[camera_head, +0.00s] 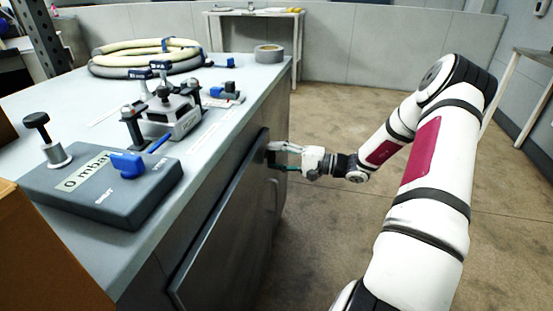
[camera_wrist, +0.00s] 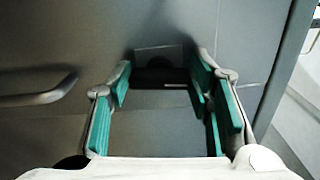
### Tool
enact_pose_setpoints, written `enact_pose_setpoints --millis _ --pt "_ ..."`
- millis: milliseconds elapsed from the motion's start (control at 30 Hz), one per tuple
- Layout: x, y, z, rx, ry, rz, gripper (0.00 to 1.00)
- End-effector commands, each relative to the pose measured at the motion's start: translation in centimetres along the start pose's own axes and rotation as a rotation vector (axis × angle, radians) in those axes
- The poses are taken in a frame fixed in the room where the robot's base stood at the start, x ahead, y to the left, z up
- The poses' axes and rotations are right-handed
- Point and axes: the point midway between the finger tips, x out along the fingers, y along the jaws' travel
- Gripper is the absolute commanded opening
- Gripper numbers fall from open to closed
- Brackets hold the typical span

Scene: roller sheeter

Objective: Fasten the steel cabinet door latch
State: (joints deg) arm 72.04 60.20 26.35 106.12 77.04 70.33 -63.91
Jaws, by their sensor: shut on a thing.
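The grey steel cabinet door (camera_head: 225,235) is on the front side of the bench, and it fills much of the wrist view (camera_wrist: 150,130). The latch (camera_wrist: 160,76) is a dark bar near the door's upper part, with a lighter plate beside it. My gripper (camera_head: 272,155) is at the far end of the door. In the wrist view its teal-padded fingers (camera_wrist: 160,82) stand on either side of the latch and are shut on it. The fingers hide much of the latch in the head view. I cannot tell whether the door lies fully flush.
A bar handle (camera_wrist: 40,95) sticks out at the left in the wrist view. The bench top (camera_head: 240,75) carries a grey control box (camera_head: 100,190), a small clamp device (camera_head: 170,115), a coiled hose (camera_head: 140,60) and a tape roll (camera_head: 268,53). The floor (camera_head: 320,230) beside the cabinet is clear.

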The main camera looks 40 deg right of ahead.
Motion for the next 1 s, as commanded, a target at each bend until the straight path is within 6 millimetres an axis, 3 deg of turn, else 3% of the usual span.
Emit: enact_pose_setpoints --millis 300,800,833,900,1000 --pt "0.01 0.18 0.02 -0.105 0.0 0.001 0.19" --pt "0.0 0.18 0.05 -0.123 -0.001 0.002 0.19" --pt "0.0 0.18 0.05 -0.123 -0.001 0.002 0.49" --pt "0.0 0.17 0.04 -0.123 -0.001 0.002 0.65" --pt "0.0 0.15 0.03 -0.123 -0.001 0.002 0.67"
